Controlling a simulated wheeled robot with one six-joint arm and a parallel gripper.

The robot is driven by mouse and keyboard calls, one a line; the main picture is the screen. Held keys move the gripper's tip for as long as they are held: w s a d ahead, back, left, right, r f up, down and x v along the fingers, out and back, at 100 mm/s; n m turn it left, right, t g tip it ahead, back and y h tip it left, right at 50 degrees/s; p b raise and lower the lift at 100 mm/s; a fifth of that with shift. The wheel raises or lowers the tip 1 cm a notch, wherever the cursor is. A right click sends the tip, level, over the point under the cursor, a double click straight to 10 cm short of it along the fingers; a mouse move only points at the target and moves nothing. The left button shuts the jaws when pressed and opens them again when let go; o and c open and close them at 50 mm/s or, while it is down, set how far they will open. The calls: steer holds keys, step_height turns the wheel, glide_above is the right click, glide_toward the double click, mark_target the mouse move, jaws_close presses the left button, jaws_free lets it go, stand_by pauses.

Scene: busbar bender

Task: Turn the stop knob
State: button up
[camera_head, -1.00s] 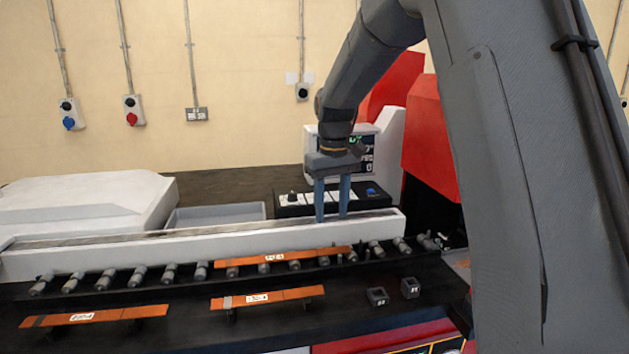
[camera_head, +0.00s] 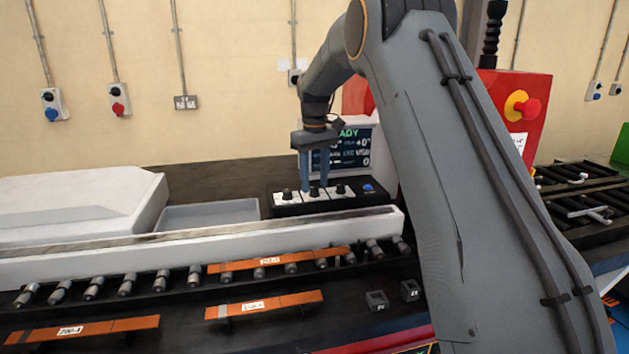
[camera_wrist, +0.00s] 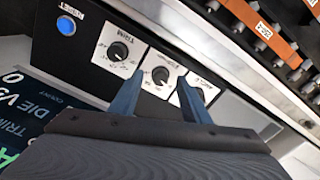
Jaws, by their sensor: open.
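A black control panel (camera_head: 300,209) carries a row of three dark knobs on white labelled plates and a blue button. The middle knob (camera_head: 314,192) also shows in the wrist view (camera_wrist: 160,78). The label print is too small to tell surely which is the stop knob. My gripper (camera_head: 315,188) is open and points down at the panel. In the wrist view, my gripper's fingertips (camera_wrist: 160,77) lie either side of the middle knob. I cannot tell whether they touch it. The right finger partly hides one outer knob (camera_wrist: 190,94); the other outer knob (camera_wrist: 118,51) is clear.
The blue button (camera_head: 368,188) sits at the panel's right end, below a lit display screen (camera_head: 340,152). A long white rail (camera_head: 200,240) runs in front. Orange bars (camera_head: 264,306) and rollers lie nearer. A grey tray (camera_head: 210,214) is left of the panel.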

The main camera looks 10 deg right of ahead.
steer(key=shift+f, duration=0.75)
steer(key=c, duration=1)
steer(key=shift+c, duration=0.2)
